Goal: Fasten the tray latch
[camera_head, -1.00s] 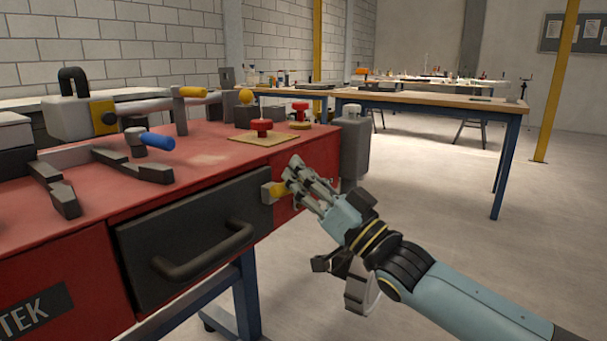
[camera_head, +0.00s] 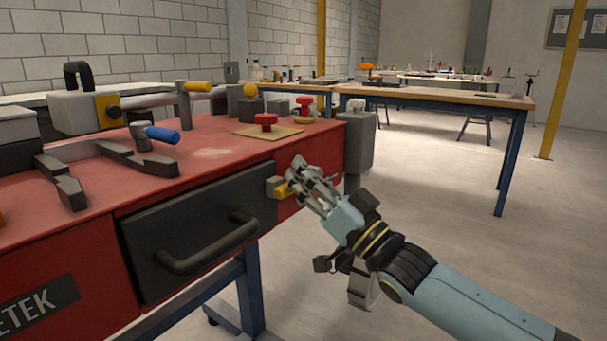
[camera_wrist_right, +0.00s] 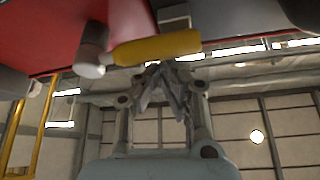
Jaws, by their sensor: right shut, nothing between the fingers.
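The dark tray front (camera_head: 160,225) with its bar handle (camera_head: 205,250) sits in the red bench's front face. The tray latch, with a yellow handle (camera_head: 283,191) on a grey mount, is at the tray front's upper right corner. In the wrist view the yellow handle (camera_wrist_right: 158,47) lies roughly level across the picture, above the fingertips. My right gripper (camera_head: 300,176) is shut and empty, just right of the latch handle. Its closed fingertips (camera_wrist_right: 160,76) are close below the handle in the wrist view; whether they touch it I cannot tell. My left gripper is out of view.
On the red bench top (camera_head: 215,150) stand a blue-handled clamp (camera_head: 160,135), a red knob on a plate (camera_head: 265,121) and a grey vise-like block (camera_head: 85,110). A grey canister (camera_head: 358,145) is at the bench's right end. Open floor lies to the right.

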